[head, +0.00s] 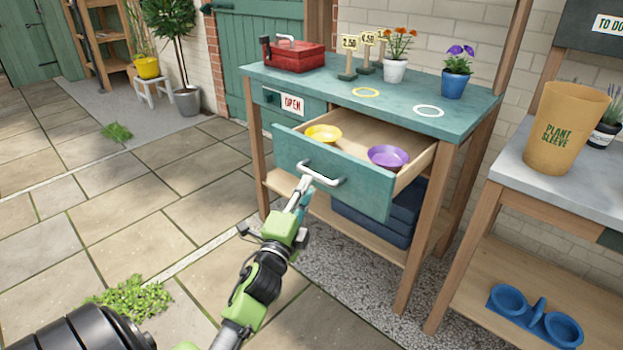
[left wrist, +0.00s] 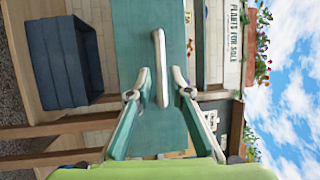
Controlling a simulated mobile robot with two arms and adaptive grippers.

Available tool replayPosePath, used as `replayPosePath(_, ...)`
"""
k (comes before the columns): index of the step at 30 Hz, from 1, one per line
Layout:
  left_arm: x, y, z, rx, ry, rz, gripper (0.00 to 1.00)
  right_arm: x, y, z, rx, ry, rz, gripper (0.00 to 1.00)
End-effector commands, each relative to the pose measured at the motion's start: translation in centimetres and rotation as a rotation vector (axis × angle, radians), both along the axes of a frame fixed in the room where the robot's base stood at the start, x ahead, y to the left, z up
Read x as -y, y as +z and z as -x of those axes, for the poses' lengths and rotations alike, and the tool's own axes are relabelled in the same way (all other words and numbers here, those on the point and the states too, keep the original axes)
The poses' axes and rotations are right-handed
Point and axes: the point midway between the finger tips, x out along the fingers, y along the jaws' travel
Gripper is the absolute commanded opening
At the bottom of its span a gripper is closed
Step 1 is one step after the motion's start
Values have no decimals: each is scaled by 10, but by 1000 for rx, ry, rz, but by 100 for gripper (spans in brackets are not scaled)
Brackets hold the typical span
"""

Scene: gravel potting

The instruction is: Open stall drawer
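The teal stall drawer (head: 330,179) is pulled well out of the potting bench. A yellow dish (head: 323,134) and a purple dish (head: 388,156) sit inside it. Its white bar handle (head: 322,172) is on the front panel and also shows in the left wrist view (left wrist: 160,68). My left gripper (head: 303,186) is at the handle's left part. In the left wrist view, my left gripper's fingers (left wrist: 162,92) stand open on either side of the bar, with gaps showing. Whether a finger touches the bar is hard to tell. My right gripper is in neither view.
A second drawer front with an OPEN sign (head: 291,104) sits left in the bench. On the bench top (head: 400,100) are a red toolbox (head: 296,57), price signs and potted flowers. A blue crate (head: 385,215) is on the lower shelf. The paving in front is mostly clear.

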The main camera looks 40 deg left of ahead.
Motion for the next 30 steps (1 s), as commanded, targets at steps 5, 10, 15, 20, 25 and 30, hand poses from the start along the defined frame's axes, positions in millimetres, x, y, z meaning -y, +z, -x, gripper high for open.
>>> replayPosePath(5, 11, -7, 34, -3, 0, 3, 19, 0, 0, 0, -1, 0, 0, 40)
replayPosePath(10, 17, -10, 52, -2, 1, 1, 19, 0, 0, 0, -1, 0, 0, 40)
replayPosePath(15, 19, -11, 57, -1, 1, 0, 19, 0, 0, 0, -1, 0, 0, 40)
replayPosePath(20, 19, -11, 57, -1, 1, 0, 19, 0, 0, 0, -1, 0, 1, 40)
replayPosePath(25, 19, -11, 57, -1, 0, 0, 19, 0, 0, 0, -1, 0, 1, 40)
replayPosePath(30, 19, -11, 57, -1, 1, 1, 19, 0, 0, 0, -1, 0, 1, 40)
